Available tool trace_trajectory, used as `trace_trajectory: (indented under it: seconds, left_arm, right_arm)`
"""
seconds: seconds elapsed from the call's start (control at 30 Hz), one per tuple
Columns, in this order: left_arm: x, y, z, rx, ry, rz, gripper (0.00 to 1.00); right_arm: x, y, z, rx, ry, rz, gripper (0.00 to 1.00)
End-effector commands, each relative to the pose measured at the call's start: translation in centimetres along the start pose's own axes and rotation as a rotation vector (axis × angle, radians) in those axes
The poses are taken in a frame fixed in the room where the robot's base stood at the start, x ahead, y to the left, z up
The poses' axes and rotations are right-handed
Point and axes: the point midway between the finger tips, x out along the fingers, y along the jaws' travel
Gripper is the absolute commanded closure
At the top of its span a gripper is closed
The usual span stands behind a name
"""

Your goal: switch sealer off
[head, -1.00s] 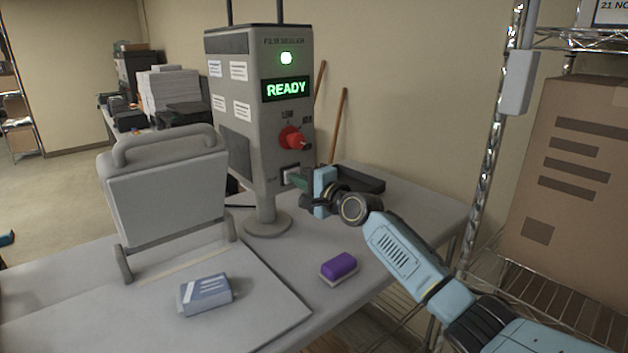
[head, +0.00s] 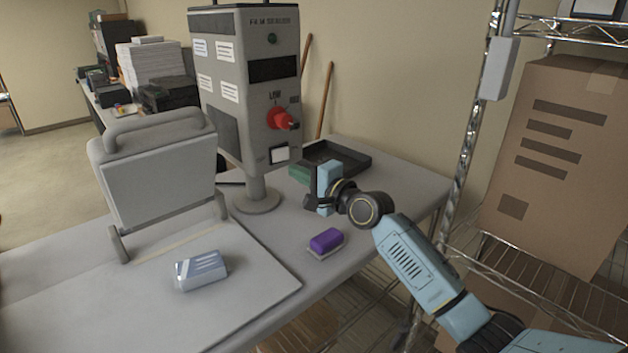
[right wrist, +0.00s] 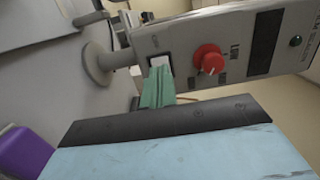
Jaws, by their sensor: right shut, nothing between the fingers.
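The film sealer (head: 225,110) is a grey box on a post on the table. Its display (head: 273,69) is dark and its round lamp (head: 272,39) is unlit. A red knob (head: 283,119) is on its front; it also shows in the right wrist view (right wrist: 208,59). A white rocker switch (head: 279,154) is below the knob. My right gripper (head: 298,173) is shut and empty, just below and right of the switch. In the right wrist view its green fingertips (right wrist: 158,80) lie close under the switch (right wrist: 160,62); contact cannot be told. My left gripper is not in view.
A grey hinged press (head: 160,170) stands left of the sealer. A blue-grey packet (head: 201,270) lies in front of it and a purple block (head: 326,240) lies to the right. A dark tray (head: 345,158) sits behind my gripper. A wire shelf with a carton (head: 550,150) is at right.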

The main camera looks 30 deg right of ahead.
Motion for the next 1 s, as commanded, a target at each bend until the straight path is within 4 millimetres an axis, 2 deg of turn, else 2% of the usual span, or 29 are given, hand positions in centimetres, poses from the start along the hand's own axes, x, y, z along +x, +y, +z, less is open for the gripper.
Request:
trace_trajectory:
  seconds: [0.2,0.4,1.0]
  left_arm:
    - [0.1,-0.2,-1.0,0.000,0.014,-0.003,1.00]
    - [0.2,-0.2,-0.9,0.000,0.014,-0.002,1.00]
    - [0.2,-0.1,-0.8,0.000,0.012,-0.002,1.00]
  right_arm:
    - [-3.3,0.1,1.0,0.001,0.000,0.001,1.00]
    - [-4.9,0.0,1.5,0.000,0.001,0.001,1.00]
    - [-5.2,0.1,1.6,-0.002,0.001,0.003,1.00]
